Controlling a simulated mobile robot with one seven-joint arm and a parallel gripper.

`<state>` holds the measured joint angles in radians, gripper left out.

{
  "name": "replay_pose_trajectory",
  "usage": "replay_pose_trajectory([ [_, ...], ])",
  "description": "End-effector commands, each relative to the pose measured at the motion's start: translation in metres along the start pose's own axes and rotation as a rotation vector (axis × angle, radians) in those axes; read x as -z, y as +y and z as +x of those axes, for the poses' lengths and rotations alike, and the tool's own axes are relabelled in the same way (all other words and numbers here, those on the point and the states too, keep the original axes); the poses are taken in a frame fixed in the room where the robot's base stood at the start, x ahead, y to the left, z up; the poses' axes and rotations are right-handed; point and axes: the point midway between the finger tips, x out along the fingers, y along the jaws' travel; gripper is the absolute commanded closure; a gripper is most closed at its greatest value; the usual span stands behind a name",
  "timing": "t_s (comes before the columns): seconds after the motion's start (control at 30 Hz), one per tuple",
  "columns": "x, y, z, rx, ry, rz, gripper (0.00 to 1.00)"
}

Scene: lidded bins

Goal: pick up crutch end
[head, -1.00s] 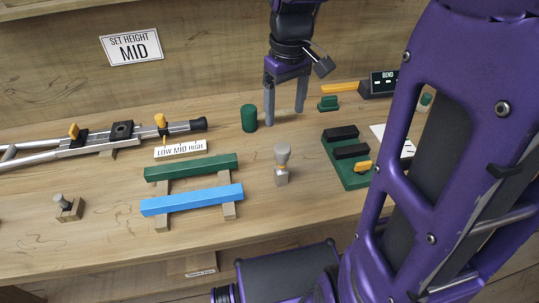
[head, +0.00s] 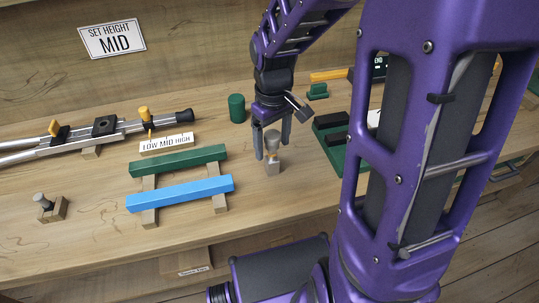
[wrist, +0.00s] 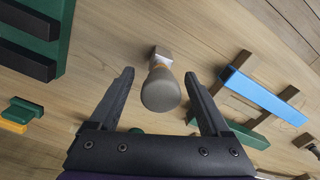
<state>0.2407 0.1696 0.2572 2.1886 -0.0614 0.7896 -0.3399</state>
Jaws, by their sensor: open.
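The crutch end (head: 272,166), a grey rounded cap on a pale narrower base, stands upright on the bench, right of the blue bar. It also shows in the wrist view (wrist: 161,92). My gripper (head: 272,150) points down over it, open. In the wrist view, my gripper's fingers (wrist: 159,74) are spread on either side of the grey cap, with a gap visible on both sides. The cap hides part of the base in the wrist view.
A blue bar (head: 180,194) and a green bar (head: 178,161) on wooden supports lie to the left. A green cylinder (head: 237,108) stands behind. A green tray with black blocks (head: 331,121) is close on the right. A crutch (head: 70,146) lies at the far left.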

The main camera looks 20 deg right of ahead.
Motion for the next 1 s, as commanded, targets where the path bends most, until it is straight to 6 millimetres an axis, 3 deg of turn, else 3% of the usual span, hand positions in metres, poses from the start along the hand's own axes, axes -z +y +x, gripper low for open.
replay_pose_trajectory([
  [0.1, -0.002, -0.001, 0.023, 0.003, -0.003, 0.0, 0.19],
  [0.23, -0.002, -0.001, 0.039, 0.002, -0.002, 0.0, 0.19],
  [0.53, -0.001, -0.001, 0.043, 0.0, 0.0, 0.0, 0.19],
  [1.0, -0.001, -0.001, 0.042, 0.0, 0.0, 0.0, 1.0],
])
